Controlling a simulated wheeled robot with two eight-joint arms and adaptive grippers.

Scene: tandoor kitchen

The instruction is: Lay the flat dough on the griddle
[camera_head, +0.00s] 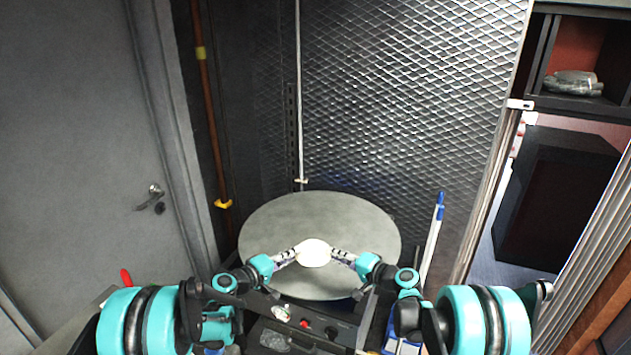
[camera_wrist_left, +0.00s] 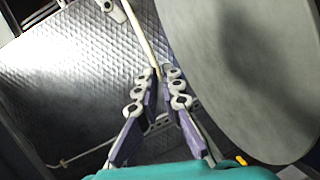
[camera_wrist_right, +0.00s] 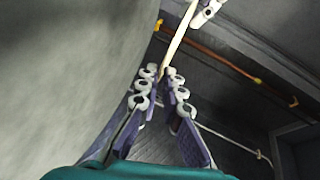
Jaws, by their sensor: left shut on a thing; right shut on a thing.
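The flat dough (camera_head: 314,253) is a small pale round disc held level between my two grippers. My left gripper (camera_head: 296,253) is shut on its left edge and my right gripper (camera_head: 334,253) on its right edge. The griddle (camera_head: 270,222) is a large round grey plate; in the head view the dough overlaps its front-middle part. In the left wrist view the dough (camera_wrist_left: 143,40) shows edge-on as a thin cream strip, apart from the griddle (camera_wrist_left: 235,70). The right wrist view also shows the dough (camera_wrist_right: 178,42) edge-on, apart from the griddle (camera_wrist_right: 70,70).
A dark panel with a red button (camera_head: 304,323) lies in front of the griddle. A blue-and-white handle (camera_head: 435,230) stands to its right. A textured metal wall (camera_head: 400,100) rises behind, and a grey door (camera_head: 80,130) is at left. The rest of the griddle top is clear.

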